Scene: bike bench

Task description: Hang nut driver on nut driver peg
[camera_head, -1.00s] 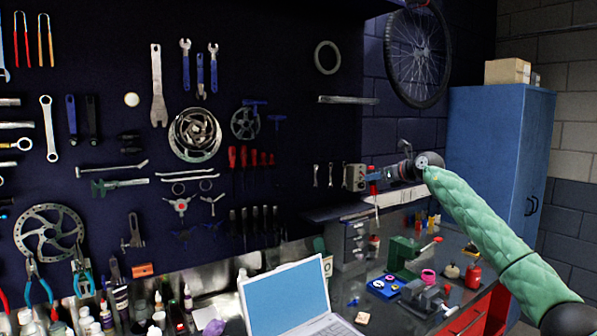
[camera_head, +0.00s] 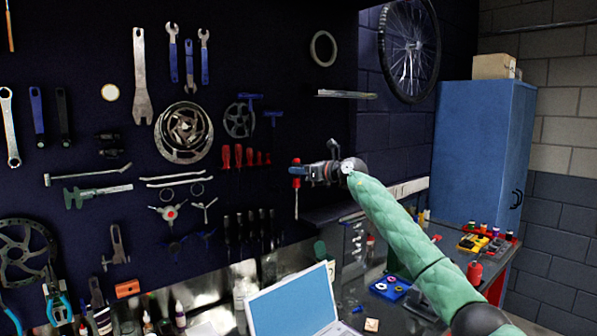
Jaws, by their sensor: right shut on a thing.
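My right gripper (camera_head: 299,171) is shut on the nut driver (camera_head: 296,183), a tool with a red handle and a thin shaft pointing down. It holds the tool upright in front of the dark pegboard, right of a row of red-handled drivers (camera_head: 238,157) hanging there. I cannot tell the gap between the tool and the board. The nut driver peg cannot be picked out. My left gripper is not in view.
Dark-handled tools (camera_head: 250,228) hang below the red row. A laptop (camera_head: 292,301) stands on the bench below. A blue cabinet (camera_head: 480,150) stands at right. Bare board lies around the held tool.

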